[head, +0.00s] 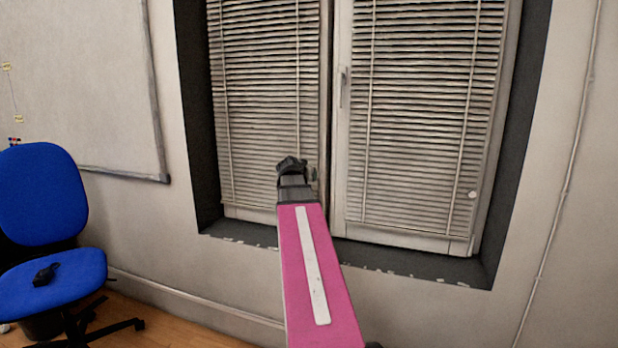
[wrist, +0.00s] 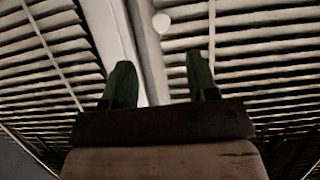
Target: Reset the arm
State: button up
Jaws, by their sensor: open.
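In the wrist view my gripper (wrist: 161,84) shows two dark green fingers standing well apart. It is open, with nothing between the fingers. Behind them are the window frame and the blinds. In the head view my pink arm stretches forward and up from the bottom middle toward the window. Its dark end lies in front of the middle of the window, and the fingers there are mostly hidden.
A window with closed blinds (head: 425,120) fills the middle, with a dark sill (head: 400,266) below. A blue chair (head: 40,200) with a small black object (head: 46,274) on its seat stands at left. A whiteboard (head: 80,90) hangs behind it. Wooden floor (head: 165,325) shows lower left.

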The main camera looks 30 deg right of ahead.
jog(key=shift+a+f, duration=0.1)
dwell(0.4)
jog(key=s+a+f+n+g+y, duration=0.2)
jog(key=a+f+y, duration=0.1)
jog(key=a+f, duration=0.7)
jog(key=s+a+f+n+g+y, duration=0.1)
jog(key=s+a+f+n+y, duration=0.15)
jog(key=a+f, duration=0.8)
jog(key=s+a+f+n+g+y, duration=0.2)
jog(key=s+a+f, duration=0.4)
jog(key=a+f, duration=0.2)
jog(key=s+a+f+n+g+y, duration=0.2)
jog(key=s+a+f+n+g, duration=0.1)
jog(key=s+a+f, duration=0.4)
notch_tip(320, 180, down, 4)
jog(key=shift+s+a+r+g+y, duration=0.2)
jog(key=shift+a+g+y, duration=0.1)
jog(key=shift+a+y, duration=0.1)
jog(key=shift+n, duration=0.25)
